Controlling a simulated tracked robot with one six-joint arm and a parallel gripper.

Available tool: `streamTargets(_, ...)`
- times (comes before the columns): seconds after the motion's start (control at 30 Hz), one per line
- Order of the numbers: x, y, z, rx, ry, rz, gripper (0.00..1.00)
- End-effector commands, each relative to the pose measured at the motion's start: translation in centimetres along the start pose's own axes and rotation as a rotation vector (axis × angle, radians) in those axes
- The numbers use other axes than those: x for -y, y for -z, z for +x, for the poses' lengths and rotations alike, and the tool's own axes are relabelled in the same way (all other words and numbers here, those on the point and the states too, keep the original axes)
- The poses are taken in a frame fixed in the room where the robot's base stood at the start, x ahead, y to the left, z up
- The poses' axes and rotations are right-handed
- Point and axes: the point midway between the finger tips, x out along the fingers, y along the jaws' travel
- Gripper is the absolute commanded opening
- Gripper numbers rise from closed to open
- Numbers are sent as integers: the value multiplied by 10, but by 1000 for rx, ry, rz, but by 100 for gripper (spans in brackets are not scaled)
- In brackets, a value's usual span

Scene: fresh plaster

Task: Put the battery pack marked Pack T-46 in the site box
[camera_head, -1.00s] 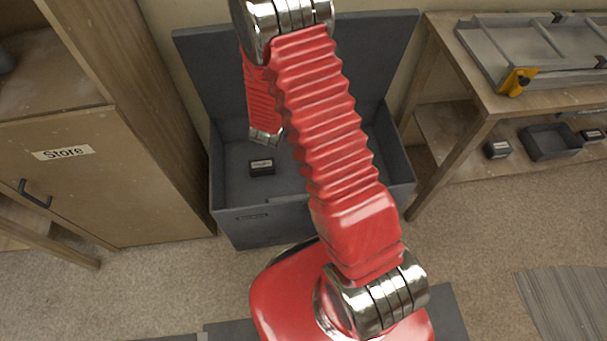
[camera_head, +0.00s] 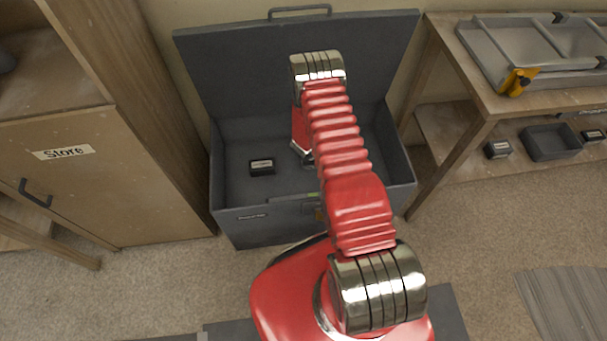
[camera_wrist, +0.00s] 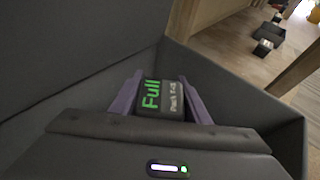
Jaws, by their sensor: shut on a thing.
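The site box (camera_head: 265,228) is a dark grey open chest with its lid raised at the back, in the head view. My arm reaches into it. My gripper (camera_wrist: 160,79) has purple fingers, shut on a dark battery pack (camera_wrist: 162,98) in the wrist view. The pack shows green "Full" and a label reading Pack T-4 with a last digit I cannot make out. Grey box walls (camera_wrist: 238,88) surround it. Whether the pack touches the box floor is unclear. In the head view my arm mostly hides the gripper and the held pack.
Another black labelled pack (camera_head: 262,166) lies on the box floor at left. A wooden cabinet (camera_head: 70,190) marked Store stands left. At right, a workbench (camera_head: 545,98) has a lower shelf with a black pack (camera_head: 497,149), a grey tray (camera_head: 551,142) and another pack (camera_head: 593,135).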

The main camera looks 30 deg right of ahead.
Motion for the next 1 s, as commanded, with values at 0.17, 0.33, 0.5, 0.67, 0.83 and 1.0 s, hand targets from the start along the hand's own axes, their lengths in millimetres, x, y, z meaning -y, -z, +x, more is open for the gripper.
streamTargets(0.17, 41, 35, 34, 2, 94, 33, 10)
streamTargets(0.33, 81, 68, 60, 6, 180, 64, 10)
streamTargets(0.5, 111, 90, 75, 10, 239, 86, 10)
streamTargets(0.67, 120, 97, 79, 12, 258, 93, 10)
streamTargets(0.83, 120, 97, 79, 12, 258, 93, 10)
streamTargets(1.0, 119, 97, 78, 11, 257, 93, 10)
